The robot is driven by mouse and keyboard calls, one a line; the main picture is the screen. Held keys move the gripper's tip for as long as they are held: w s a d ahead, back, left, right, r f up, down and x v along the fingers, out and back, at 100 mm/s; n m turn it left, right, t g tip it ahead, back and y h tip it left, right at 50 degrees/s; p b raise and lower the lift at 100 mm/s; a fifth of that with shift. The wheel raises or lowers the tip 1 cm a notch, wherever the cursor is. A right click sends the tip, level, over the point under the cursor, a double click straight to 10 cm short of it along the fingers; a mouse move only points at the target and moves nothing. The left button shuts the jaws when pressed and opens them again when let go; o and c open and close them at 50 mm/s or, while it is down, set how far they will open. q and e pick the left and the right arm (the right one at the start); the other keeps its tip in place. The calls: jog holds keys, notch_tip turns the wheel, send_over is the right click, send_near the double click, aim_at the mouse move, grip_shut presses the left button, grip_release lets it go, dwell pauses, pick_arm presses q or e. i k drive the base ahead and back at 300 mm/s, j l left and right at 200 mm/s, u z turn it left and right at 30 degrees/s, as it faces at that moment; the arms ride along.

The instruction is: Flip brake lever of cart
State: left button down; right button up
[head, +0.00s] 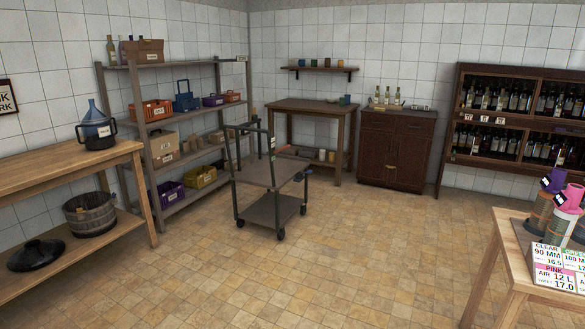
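The cart (270,207) stands on the tiled floor in the middle of the head view, some distance away. It is dark grey with two decks, small black wheels and an upright push handle at its left end. Neither of my grippers is in view.
Shelving (139,116) with crates stands behind the cart at left. A wooden workbench (60,170) is at the left, and a wooden table (519,262) with price signs is at the near right. A cabinet (396,149) and bottle rack stand behind. The floor (330,270) before the cart is clear.

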aim_at(288, 146)
jog(key=i, duration=4.4)
jog(key=i+z, duration=0.15)
jog(key=i, duration=0.05)
